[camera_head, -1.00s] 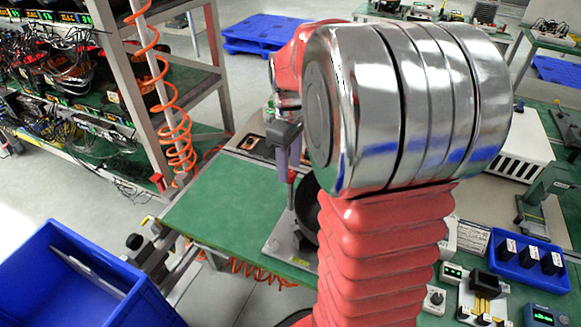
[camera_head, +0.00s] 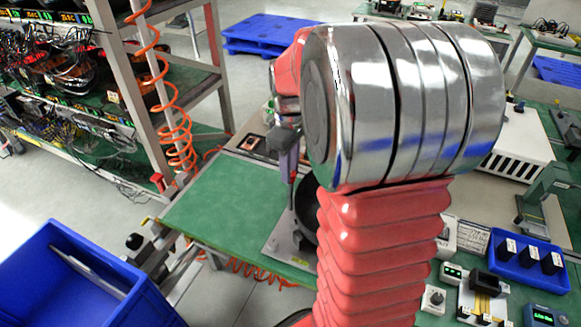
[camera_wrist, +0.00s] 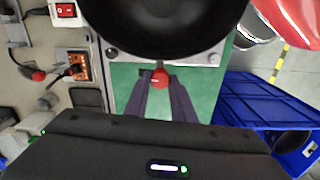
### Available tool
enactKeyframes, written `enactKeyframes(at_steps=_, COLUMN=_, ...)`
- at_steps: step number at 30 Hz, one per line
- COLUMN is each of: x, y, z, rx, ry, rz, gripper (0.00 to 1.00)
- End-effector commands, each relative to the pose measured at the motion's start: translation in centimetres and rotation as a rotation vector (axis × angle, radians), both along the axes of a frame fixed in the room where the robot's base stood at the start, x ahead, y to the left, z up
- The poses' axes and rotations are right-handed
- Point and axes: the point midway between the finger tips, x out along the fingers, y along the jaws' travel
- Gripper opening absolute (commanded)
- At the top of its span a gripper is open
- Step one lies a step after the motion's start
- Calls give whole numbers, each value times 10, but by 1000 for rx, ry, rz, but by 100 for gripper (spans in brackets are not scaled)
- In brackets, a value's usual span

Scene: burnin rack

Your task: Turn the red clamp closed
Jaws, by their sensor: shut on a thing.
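The red clamp shows as a round red knob (camera_wrist: 160,77) in the wrist view, at the edge of a large black round part (camera_wrist: 165,25). My gripper (camera_wrist: 162,90) has its two dark fingers on either side of the knob, shut on it. The rest of the clamp is hidden behind the fingers and the black part. In the head view my gripper (camera_head: 288,168) points down over the grey metal plate (camera_head: 278,243), and the knob is not clear there. The black part (camera_head: 306,205) is partly hidden by my arm.
A green bench top (camera_head: 215,205) lies left of the plate. A blue bin (camera_head: 70,285) stands at lower left, and a rack with coiled orange hoses (camera_head: 175,130) behind. In the wrist view, a red switch (camera_wrist: 66,10) and orange box (camera_wrist: 78,66) sit at left.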

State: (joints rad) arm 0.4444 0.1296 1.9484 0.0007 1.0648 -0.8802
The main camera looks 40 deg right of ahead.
Motion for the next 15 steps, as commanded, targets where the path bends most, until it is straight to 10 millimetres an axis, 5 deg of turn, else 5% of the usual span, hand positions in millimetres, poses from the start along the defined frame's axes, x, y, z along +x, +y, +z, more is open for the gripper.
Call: enactKeyframes(at_steps=15, x=1, y=-2, z=1, rx=-5, ry=-3, rz=-74, gripper=0)
